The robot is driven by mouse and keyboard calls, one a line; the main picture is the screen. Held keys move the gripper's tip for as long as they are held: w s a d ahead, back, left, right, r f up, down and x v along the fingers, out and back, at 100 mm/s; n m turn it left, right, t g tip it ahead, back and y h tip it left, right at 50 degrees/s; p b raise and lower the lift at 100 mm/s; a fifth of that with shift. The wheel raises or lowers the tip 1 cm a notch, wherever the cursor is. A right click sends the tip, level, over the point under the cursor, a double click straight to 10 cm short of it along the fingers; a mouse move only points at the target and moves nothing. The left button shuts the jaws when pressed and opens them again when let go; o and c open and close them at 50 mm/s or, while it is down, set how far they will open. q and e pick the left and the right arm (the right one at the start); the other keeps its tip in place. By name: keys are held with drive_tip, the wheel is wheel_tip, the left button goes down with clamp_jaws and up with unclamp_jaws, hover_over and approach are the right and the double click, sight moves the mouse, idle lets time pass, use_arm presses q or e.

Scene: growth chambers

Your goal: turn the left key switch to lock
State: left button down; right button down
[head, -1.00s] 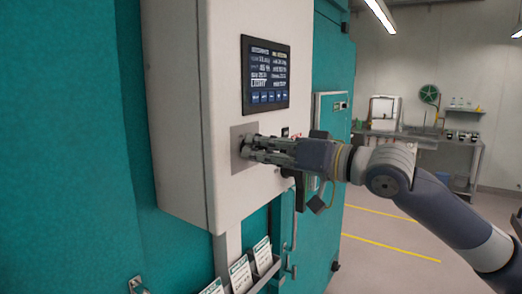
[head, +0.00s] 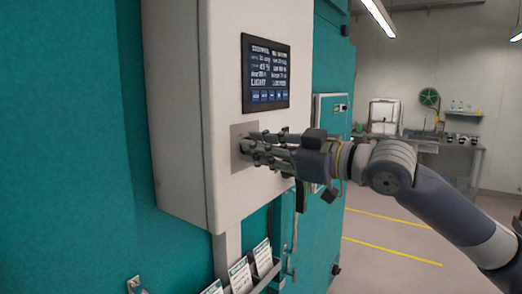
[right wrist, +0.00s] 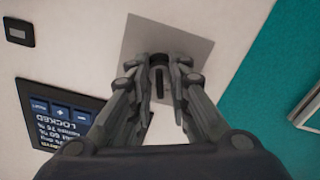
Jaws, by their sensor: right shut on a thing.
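The left key switch (right wrist: 157,62) is a small dark part on a square grey plate (head: 238,160) on the front of the white control box. The plate also shows in the right wrist view (right wrist: 168,32). My right gripper (head: 250,146) reaches in from the right and is shut on the key, with its fingertips close to the plate. In the right wrist view the gripper (right wrist: 161,88) has a finger on each side of the dark key, which is partly hidden. The screen (head: 265,73) above shows white text; in the right wrist view it (right wrist: 58,115) reads LOCKED upside down. My left gripper is not in view.
The white control box (head: 180,110) stands out from a teal chamber wall (head: 65,130). A rack with cards (head: 240,275) hangs below it. A smaller panel (head: 330,125) is farther right. Open floor with yellow lines (head: 395,250) lies to the right, and a bench stands at the back.

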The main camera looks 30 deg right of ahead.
drive_tip(key=shift+n, duration=0.8)
drive_tip(key=c, duration=1.8)
unclamp_jaws()
drive_tip(key=shift+s, duration=0.1)
drive_tip(key=shift+s, duration=0.4)
drive_tip(key=v, duration=1.1)
drive_tip(key=shift+d, duration=0.15)
